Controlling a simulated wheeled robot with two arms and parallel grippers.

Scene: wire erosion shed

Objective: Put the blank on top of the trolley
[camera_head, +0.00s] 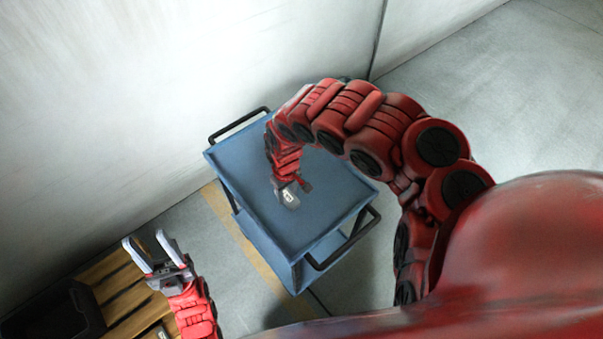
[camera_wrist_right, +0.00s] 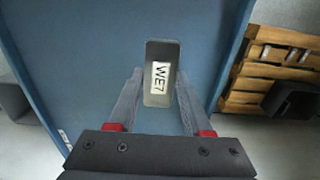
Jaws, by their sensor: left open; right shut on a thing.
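The blank is a small grey block (camera_head: 289,199) with a white label; in the right wrist view the blank (camera_wrist_right: 161,99) reads "WE7". My right gripper (camera_head: 291,188) is shut on it, with one finger on each side. The blank is over the top of the blue trolley (camera_head: 330,205), near its middle. I cannot tell whether it touches the surface. The trolley top also fills much of the right wrist view (camera_wrist_right: 70,60). My left gripper (camera_head: 146,241) is open and empty, left of the trolley and above the pallet area.
A wooden pallet (camera_head: 112,283) lies at the lower left with a black bin (camera_head: 55,315) by it. The trolley has black handles (camera_head: 345,240) at both ends. A pale wall stands behind it. The visible trolley top around the blank is clear.

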